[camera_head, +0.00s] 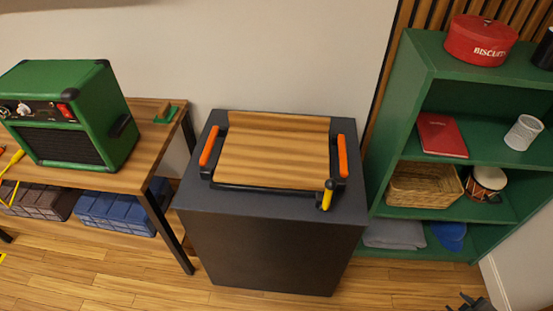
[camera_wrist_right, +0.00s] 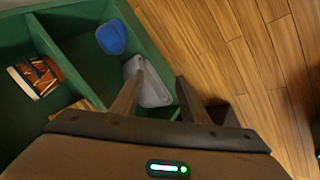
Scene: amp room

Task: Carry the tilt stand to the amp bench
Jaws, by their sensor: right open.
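The tilt stand (camera_head: 272,152), a wooden board in a black frame with orange side handles, lies on top of a dark grey cabinet (camera_head: 270,248) in the middle of the head view. A yellow upright lever or handle (camera_head: 328,194) shows at its front right corner. The amp bench (camera_head: 128,180) is the wooden table at the left, with a green amplifier (camera_head: 70,112) on it. My right gripper (camera_head: 470,302) is at the bottom right, well away from the stand; in the right wrist view (camera_wrist_right: 160,82) its fingers are apart and empty.
A green shelf unit (camera_head: 400,115) stands right of the cabinet, holding a red biscuit tin (camera_head: 480,40), a basket (camera_head: 423,185) and a drum (camera_head: 487,183). Blue (camera_head: 115,213) and brown crates sit under the bench. A narrow gap separates bench and cabinet. Floor in front is clear.

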